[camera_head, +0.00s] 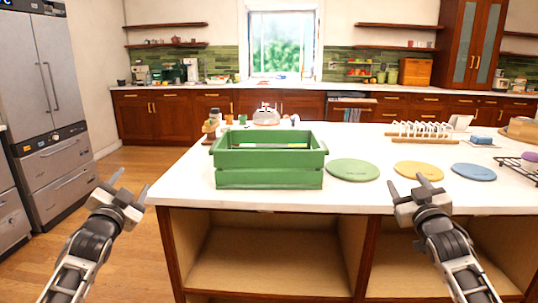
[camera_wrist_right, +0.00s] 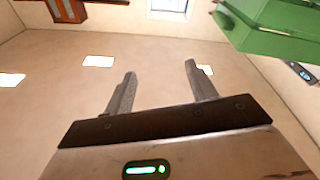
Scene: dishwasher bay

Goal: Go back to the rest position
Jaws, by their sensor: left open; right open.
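My left gripper (camera_head: 118,190) is open and empty in the head view, over the floor to the left of the island counter. My right gripper (camera_head: 409,185) is open and empty in front of the counter's near edge, below the yellow and blue discs. In the right wrist view its two fingers (camera_wrist_right: 157,88) are spread with nothing between them. Both grippers are apart from the counter objects.
The white island counter (camera_head: 345,197) holds a green crate (camera_head: 268,178), a green disc (camera_head: 353,170), a yellow disc (camera_head: 418,171), a blue disc (camera_head: 473,172) and a white-pegged rack (camera_head: 418,133). Open shelves lie below. A grey fridge (camera_head: 45,90) stands left; wooden floor between is clear.

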